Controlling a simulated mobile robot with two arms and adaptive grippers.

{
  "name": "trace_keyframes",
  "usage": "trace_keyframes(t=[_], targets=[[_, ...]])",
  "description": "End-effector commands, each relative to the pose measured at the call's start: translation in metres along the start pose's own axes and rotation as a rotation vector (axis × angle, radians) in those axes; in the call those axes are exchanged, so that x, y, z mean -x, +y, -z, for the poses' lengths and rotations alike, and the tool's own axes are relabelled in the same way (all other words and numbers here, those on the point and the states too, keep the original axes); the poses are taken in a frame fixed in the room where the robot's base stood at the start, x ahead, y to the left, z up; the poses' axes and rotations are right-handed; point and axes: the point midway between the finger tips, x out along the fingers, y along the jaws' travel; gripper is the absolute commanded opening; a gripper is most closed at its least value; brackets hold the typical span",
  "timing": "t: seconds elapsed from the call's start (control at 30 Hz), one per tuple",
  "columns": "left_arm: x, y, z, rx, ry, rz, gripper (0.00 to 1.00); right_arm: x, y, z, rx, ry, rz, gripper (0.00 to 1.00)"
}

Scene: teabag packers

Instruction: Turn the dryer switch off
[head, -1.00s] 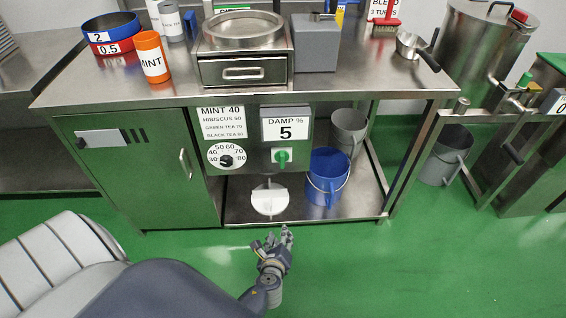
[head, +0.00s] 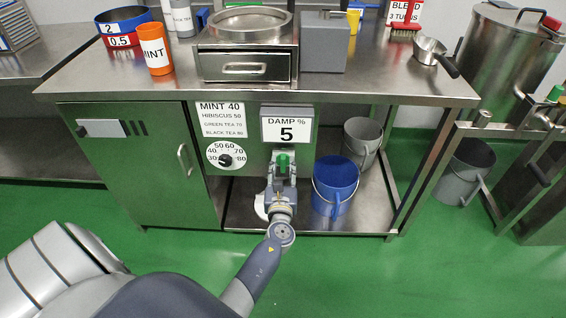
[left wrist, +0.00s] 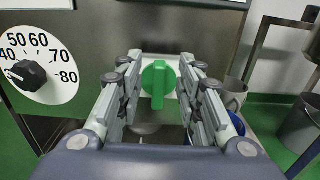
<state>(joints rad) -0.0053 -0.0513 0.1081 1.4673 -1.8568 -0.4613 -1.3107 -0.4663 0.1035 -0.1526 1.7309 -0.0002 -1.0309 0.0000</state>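The dryer switch is a green knob (head: 283,160) on the steel panel below the "DAMP % 5" display (head: 287,130). In the left wrist view the green knob (left wrist: 158,82) sits on a pale plate, its grip bar pointing down. My left gripper (head: 282,174) is in front of the switch. In the left wrist view its two fingers (left wrist: 160,95) are spread, one on each side of the knob, with gaps visible. I cannot tell how near the fingertips are to the panel. My right gripper is not in view.
A temperature dial (head: 226,156) is left of the switch and also shows in the left wrist view (left wrist: 38,66). A blue bucket (head: 335,188) and a grey bucket (head: 362,140) stand on the lower shelf to the right. The worktop edge overhangs the panel.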

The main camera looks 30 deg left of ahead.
Motion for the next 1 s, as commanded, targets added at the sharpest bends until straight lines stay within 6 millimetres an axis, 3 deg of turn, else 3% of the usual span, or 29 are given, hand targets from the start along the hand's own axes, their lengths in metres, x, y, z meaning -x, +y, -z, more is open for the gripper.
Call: trace_keyframes(t=[0.2,0.57,0.7,1.0], targets=[[-0.023,0.0,0.001,0.001,0.0,0.0,0.33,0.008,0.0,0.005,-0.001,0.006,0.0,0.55],[-0.028,0.0,0.001,0.001,0.001,0.001,0.33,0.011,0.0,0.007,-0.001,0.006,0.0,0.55],[-0.028,0.0,0.001,0.001,0.001,0.0,0.02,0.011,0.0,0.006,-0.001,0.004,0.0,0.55],[-0.027,0.0,0.001,0.007,0.001,0.001,0.0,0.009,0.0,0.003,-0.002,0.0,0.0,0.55]])
